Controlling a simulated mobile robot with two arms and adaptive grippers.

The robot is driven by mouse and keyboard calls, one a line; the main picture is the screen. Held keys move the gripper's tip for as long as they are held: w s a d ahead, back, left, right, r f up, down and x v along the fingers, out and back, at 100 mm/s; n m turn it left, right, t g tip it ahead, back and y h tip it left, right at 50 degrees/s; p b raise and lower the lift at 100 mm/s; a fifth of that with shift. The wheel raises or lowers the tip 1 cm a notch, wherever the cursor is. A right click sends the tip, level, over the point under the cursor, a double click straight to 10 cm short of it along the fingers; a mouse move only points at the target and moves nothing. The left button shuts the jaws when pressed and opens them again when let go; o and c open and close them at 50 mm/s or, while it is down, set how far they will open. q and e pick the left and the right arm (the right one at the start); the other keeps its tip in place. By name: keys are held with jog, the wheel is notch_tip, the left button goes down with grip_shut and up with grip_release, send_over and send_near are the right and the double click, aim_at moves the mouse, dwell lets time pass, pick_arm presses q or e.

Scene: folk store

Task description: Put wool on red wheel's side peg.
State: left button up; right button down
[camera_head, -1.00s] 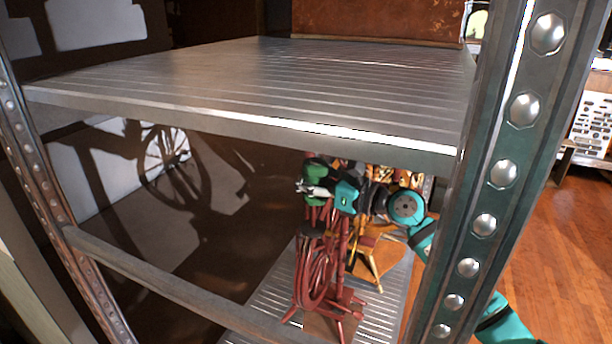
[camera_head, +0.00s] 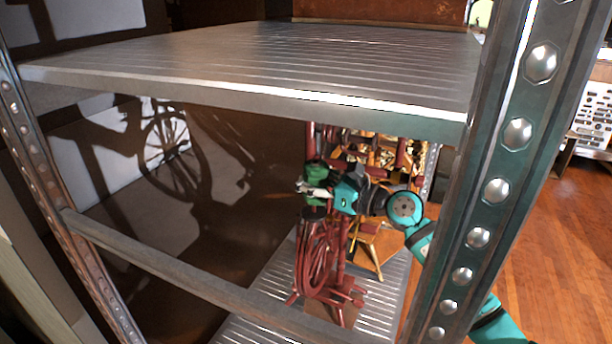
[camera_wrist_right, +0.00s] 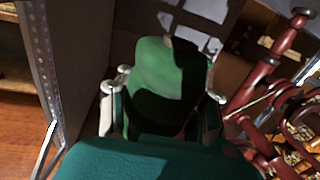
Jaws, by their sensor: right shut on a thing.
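My right gripper (camera_head: 312,190) is shut on the green wool (camera_head: 316,172). In the right wrist view, the wool (camera_wrist_right: 165,75) sits between the two fingers of the gripper (camera_wrist_right: 162,105). The red wheel (camera_head: 316,262) is a dark red spinning wheel with a spoked wheel and posts, standing on the lower shelf. The gripper and wool are at its upper part, in front of its posts in the head view. In the wrist view, red posts with dark knobs (camera_wrist_right: 262,72) are to the right of the wool, apart from it. I cannot tell which knob is the side peg. My left gripper is not in view.
A metal upper shelf (camera_head: 250,65) is above the wheel. A front rail (camera_head: 180,275) and a thick riveted post (camera_head: 490,190) frame the opening. An orange-brown wooden thing (camera_head: 372,248) stands right behind the wheel. The lower shelf's (camera_head: 262,300) left part is bare.

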jog(key=shift+f+b, duration=0.35)
jog(key=shift+f, duration=0.95)
jog(key=c, duration=1.1)
grip_release()
jog(key=shift+d, duration=0.15)
jog(key=shift+o, duration=1.3)
jog(key=shift+r, duration=0.1)
jog(key=shift+s, duration=0.1)
jog(key=v, duration=0.8)
